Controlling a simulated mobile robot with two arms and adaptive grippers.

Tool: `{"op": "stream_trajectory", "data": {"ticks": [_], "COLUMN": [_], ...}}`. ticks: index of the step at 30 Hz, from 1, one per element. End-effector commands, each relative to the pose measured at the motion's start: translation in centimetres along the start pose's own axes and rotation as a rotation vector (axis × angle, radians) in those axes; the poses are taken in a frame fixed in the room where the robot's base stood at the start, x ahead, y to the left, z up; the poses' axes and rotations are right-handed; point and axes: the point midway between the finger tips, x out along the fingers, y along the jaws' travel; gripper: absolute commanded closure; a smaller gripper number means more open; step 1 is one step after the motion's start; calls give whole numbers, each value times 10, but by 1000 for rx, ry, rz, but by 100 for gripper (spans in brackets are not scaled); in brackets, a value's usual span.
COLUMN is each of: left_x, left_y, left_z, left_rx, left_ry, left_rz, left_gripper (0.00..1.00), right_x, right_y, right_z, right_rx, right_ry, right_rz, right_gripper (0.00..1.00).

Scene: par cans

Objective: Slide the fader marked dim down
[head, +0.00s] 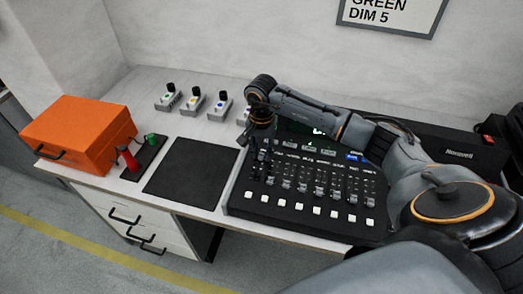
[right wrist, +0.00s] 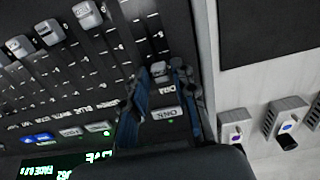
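The lighting console (head: 300,210) lies on the bench in the head view, with a row of faders. In the right wrist view, the fader cap by the label DIM (right wrist: 159,70) sits near the label end of its slot. My right gripper (head: 260,152) is over the console's left end. In the right wrist view its two fingers (right wrist: 157,90) are apart, one on each side of the DIM label and cap. I cannot tell whether they touch the cap. My left gripper is not in view.
A wall sign (head: 390,14) reads GREEN, DIM 5. An orange case (head: 80,135), a black mat (head: 190,172) and a red-handled item (head: 128,158) lie left of the console. Several small switch boxes (head: 194,103) stand behind. Other fader caps (right wrist: 88,14) are nearby.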

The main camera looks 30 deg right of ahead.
Motion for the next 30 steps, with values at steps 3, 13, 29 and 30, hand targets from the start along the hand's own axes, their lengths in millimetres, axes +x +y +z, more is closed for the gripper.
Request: {"op": "stream_trajectory", "data": {"ticks": [3, 13, 29, 30], "left_x": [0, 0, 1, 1], "left_y": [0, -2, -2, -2], "left_z": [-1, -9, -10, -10], "left_rx": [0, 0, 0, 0], "left_ry": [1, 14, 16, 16], "left_rz": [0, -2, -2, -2], "left_gripper": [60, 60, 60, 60], "right_x": [0, 0, 0, 0], "right_y": [0, 0, 0, 0], "right_z": [0, 6, 85, 86], "right_rx": [0, -2, -1, -1], "right_ry": [0, 1, -1, -2], "right_rz": [0, 1, 0, 0], "right_gripper": [100, 100, 100, 100]}}
